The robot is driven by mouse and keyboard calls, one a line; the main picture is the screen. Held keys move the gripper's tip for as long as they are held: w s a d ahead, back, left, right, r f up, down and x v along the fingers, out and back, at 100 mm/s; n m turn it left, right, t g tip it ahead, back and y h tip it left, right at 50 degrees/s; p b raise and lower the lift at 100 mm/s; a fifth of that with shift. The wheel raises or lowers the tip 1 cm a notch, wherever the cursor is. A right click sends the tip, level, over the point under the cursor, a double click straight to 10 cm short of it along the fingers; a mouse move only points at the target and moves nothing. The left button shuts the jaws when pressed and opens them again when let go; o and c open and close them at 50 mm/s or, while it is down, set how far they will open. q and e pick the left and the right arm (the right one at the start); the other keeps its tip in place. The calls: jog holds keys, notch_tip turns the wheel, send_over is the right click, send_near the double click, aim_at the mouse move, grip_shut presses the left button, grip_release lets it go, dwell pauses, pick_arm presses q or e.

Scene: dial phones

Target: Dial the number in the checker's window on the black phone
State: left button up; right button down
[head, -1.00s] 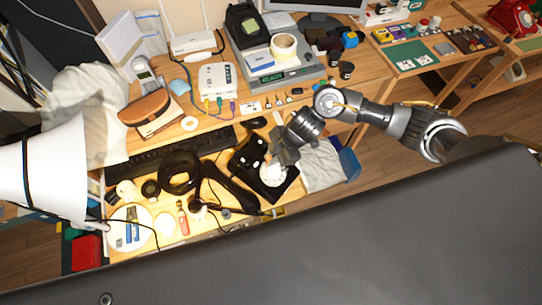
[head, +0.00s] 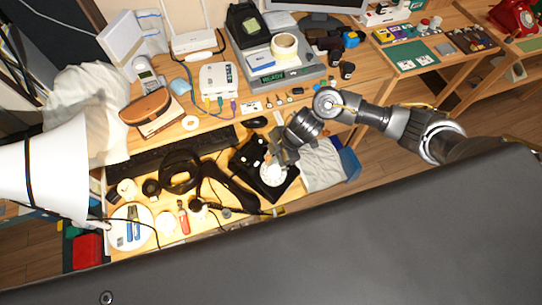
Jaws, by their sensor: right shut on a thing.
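The black phone (head: 246,156) lies on the desk with its pale round dial (head: 272,175) facing up. My right gripper (head: 270,160) reaches in from the right and is right over the upper part of the dial. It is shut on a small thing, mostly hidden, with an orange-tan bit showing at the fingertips. I cannot tell whether it touches the dial. The grey checker (head: 291,73) stands at the back of the desk. Its window (head: 272,77) shows green characters too small to read surely. My left gripper is out of view.
A black keyboard (head: 140,161), a black headset-like ring (head: 180,172) and cables crowd the left of the phone. A white lamp shade (head: 45,165) stands far left. A red phone (head: 513,17) sits at top right.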

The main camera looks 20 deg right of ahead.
jog(key=shift+f, duration=0.15)
dwell(0.4)
jog(key=shift+w+d, duration=0.3)
jog(key=shift+d, duration=0.25)
jog(key=shift+d+f, duration=0.1)
jog(key=shift+w+d+f, duration=0.1)
jog(key=shift+d, duration=0.4)
